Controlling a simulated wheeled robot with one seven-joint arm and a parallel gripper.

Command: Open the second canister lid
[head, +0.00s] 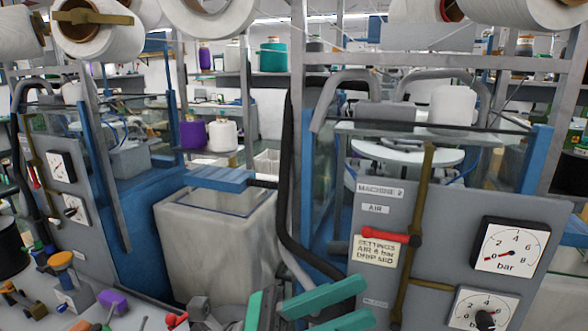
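I can make out no canister with a second lid for certain. A tall pale grey square bin (213,250) stands on the floor left of centre. Its top shows a blue rim, and a flat blue slab (218,179) shows at its back edge; I cannot tell whether this slab is a lid. Teal bars (325,297) enter at the bottom edge, cut off by the frame; I cannot tell what they belong to.
The Machine 2 panel (450,215) stands at right with a red-handled valve (390,237) and a pressure gauge (509,247). A black hose (287,190) hangs beside the bin. Small tools, including a purple block (112,302), lie at lower left. Yarn cones hang overhead.

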